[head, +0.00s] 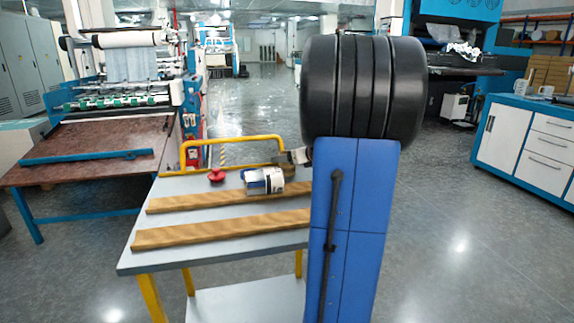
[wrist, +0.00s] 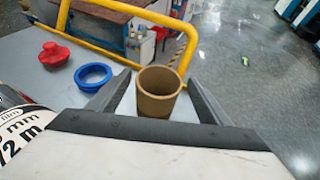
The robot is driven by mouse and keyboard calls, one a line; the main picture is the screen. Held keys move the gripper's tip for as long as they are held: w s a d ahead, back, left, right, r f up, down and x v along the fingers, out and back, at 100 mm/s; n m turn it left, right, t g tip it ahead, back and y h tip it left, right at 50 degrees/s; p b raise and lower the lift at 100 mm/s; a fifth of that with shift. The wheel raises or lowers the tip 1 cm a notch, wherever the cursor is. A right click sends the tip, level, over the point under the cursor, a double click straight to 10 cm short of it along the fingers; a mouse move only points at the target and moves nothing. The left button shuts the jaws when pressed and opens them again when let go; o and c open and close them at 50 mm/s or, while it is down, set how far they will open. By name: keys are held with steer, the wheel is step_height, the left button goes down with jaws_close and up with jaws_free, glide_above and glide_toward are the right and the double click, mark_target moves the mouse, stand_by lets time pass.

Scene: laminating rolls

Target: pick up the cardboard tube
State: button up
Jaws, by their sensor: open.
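The cardboard tube (wrist: 158,96) is a short brown hollow cylinder standing upright on the grey cart top, its open mouth facing up in the wrist view. My gripper (wrist: 159,78) is open, with one dark finger on each side of the tube. Small gaps seem to show between the fingers and the tube, so I cannot tell any contact. The tube's lower part is hidden behind the gripper body.
A labelled film roll (head: 265,181) lies near my gripper. A blue ring (wrist: 93,76) and a red knobbed piece (head: 216,175) are close by. Two wooden strips (head: 222,229) lie across the cart top (head: 135,262). A yellow rail (head: 232,140) rises along the far edge.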

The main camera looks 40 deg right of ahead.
steer(key=x, duration=0.4)
steer(key=shift+w+a+f, duration=0.1)
steer(key=shift+w+f, duration=0.15)
steer(key=shift+f, duration=0.25)
steer(key=c, duration=1.1)
steer(key=shift+r, duration=0.1)
step_height(320, 180, up, 10)
steer(key=shift+f, duration=0.1)
